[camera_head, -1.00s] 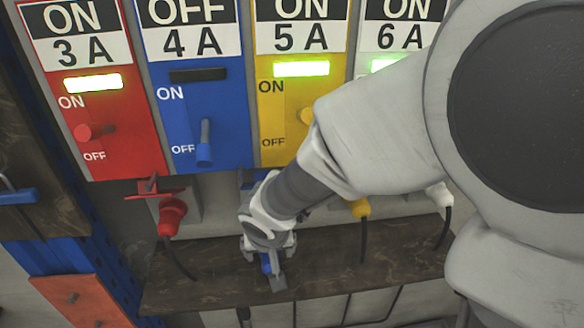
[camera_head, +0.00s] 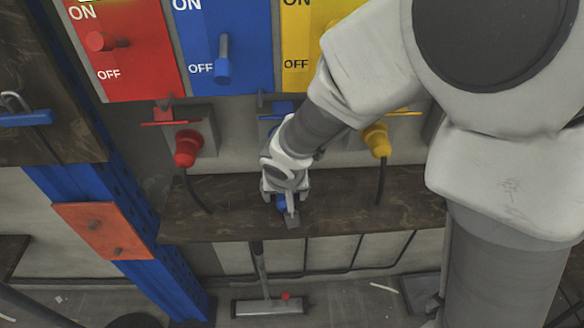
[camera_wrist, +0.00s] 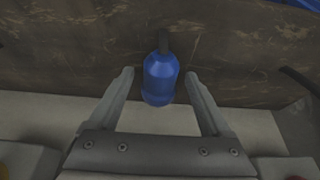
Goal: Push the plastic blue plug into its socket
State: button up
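The blue plug (camera_wrist: 161,80) lies on the dark shelf, with its dark cord end pointing up in the wrist view. My gripper (camera_wrist: 160,74) is open around it, one finger on each side, with a small gap visible at both fingers. In the head view my gripper (camera_head: 287,192) is low over the shelf, and only a bit of the blue plug (camera_head: 282,204) shows. The blue socket cover (camera_head: 278,109) is below the blue panel (camera_head: 229,45), behind my arm. The socket opening itself is hidden by my arm.
A red plug (camera_head: 187,148) sits at the red socket on the left, and a yellow plug (camera_head: 377,140) hangs at the right. The shelf (camera_head: 225,220) is bare left of my gripper. A blue post (camera_head: 120,205) with an orange plate (camera_head: 101,231) stands at the left.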

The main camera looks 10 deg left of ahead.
jog(key=c, duration=1.2)
jog(key=shift+r, duration=0.1)
jog(key=shift+r+p, duration=0.35)
jog(key=shift+r, duration=0.15)
notch_tip(320, 180, up, 2)
jog(key=shift+r+p, duration=0.25)
jog(key=shift+p, duration=0.4)
jog(key=s+d+b, duration=0.4)
jog(key=s+b, duration=0.5)
jog(key=s, duration=0.8)
jog(key=shift+s, duration=0.25)
jog(key=shift+d+f, duration=0.1)
